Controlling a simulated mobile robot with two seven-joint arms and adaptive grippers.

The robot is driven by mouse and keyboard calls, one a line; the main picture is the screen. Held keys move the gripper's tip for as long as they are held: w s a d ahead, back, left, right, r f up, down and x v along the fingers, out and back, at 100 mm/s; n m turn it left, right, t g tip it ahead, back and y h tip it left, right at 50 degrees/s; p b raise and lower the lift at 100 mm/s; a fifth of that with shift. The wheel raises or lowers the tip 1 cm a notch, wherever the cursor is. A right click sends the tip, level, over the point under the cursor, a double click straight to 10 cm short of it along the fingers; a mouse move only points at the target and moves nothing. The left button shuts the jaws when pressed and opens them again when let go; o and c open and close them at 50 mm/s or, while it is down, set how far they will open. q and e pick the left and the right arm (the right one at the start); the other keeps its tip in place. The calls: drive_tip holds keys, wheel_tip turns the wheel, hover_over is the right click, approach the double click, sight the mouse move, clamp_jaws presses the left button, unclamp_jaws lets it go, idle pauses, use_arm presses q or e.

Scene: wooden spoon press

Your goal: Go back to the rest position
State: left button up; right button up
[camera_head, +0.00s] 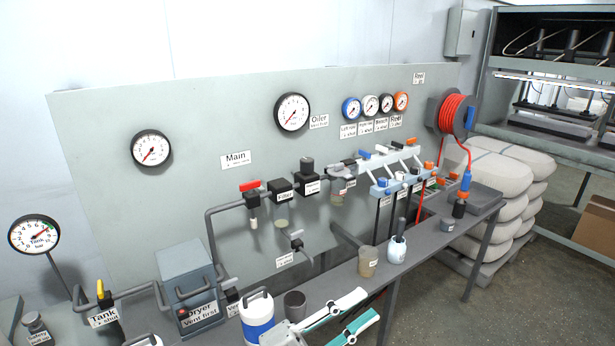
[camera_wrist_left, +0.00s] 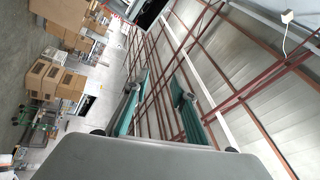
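My left gripper (camera_head: 368,304) shows at the bottom centre of the head view, in front of the bench. Its two teal and white fingers are spread apart with nothing between them. In the left wrist view (camera_wrist_left: 160,74) the two fingers are also apart, with the warehouse roof and wall behind the gap. The gripper holds nothing. My right gripper is in neither view.
A narrow grey bench (camera_head: 420,247) stands below a grey panel (camera_head: 110,190) with gauges and valves. A white and blue canister (camera_head: 257,316) and dark cup (camera_head: 295,304) stand close to the left gripper. Stacked white sacks (camera_head: 500,175) stand right.

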use_arm(q)
drive_tip(key=w+a+f+n+t+y, duration=0.2)
drive_tip(key=a+f+n+t+y, duration=0.4)
drive_tip(key=a+f+n+y, duration=0.7)
drive_tip(key=s+a+f+n+g+y, duration=0.2)
drive_tip(key=s+a+f+n, duration=0.2)
drive_tip(key=s+a+f, duration=0.3)
drive_tip(key=s+a+f+n+g+y, duration=0.2)
drive_tip(key=s+a+f+n, duration=0.2)
drive_tip(key=f, duration=1)
drive_tip(key=s+a, duration=0.2)
drive_tip(key=a, duration=0.2)
drive_tip(key=shift+s+a+n+g, duration=0.3)
drive_tip(key=shift+s+a+n, duration=0.1)
